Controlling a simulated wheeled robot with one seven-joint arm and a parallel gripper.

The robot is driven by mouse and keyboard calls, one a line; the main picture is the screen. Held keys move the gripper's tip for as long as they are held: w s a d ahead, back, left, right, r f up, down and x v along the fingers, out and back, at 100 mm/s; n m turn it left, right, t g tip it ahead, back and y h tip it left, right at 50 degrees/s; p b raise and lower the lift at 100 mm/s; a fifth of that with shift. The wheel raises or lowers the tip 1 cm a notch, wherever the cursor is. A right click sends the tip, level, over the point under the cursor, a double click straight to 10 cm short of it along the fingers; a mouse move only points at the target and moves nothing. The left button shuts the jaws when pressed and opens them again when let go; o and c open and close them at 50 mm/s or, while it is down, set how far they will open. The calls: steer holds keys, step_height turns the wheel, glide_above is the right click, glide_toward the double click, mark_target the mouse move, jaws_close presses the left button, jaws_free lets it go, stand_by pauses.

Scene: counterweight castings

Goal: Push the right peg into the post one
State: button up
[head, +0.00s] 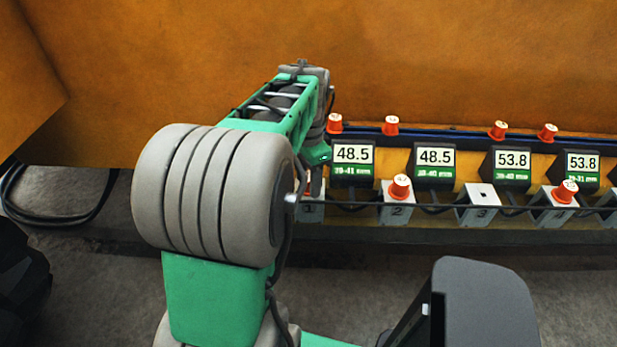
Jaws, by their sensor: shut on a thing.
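Post one (312,211), a grey block marked 1, stands at the left end of the row, partly hidden by my arm. A sliver of an orange-red peg (308,188) shows just above it. My gripper (307,178) is mostly hidden behind my arm's large grey joint; the little that shows is at this peg, over post one, and it is shut on it. I cannot tell how deep the peg sits. Other orange pegs with white tops stand on the back ledge: one (335,123) behind post one, another (391,125), and two farther right (498,130) (547,131). Their labels are too small to read.
Post two (396,214) and post four (553,216) hold orange pegs (400,187) (565,191). Post three (481,212) shows a bare hole. Displays behind read 48.5 (352,155), 48.5 (435,157), 53.8 (512,160) and 53.8 (583,163). An orange wall (450,60) rises behind.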

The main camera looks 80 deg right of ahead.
mark_target(308, 177)
steer(key=shift+f, duration=0.15)
steer(key=o, duration=1.5)
steer(key=shift+c, duration=0.2)
step_height(308, 177, up, 8)
steer(key=shift+f+b, duration=0.1)
steer(key=shift+b, duration=0.25)
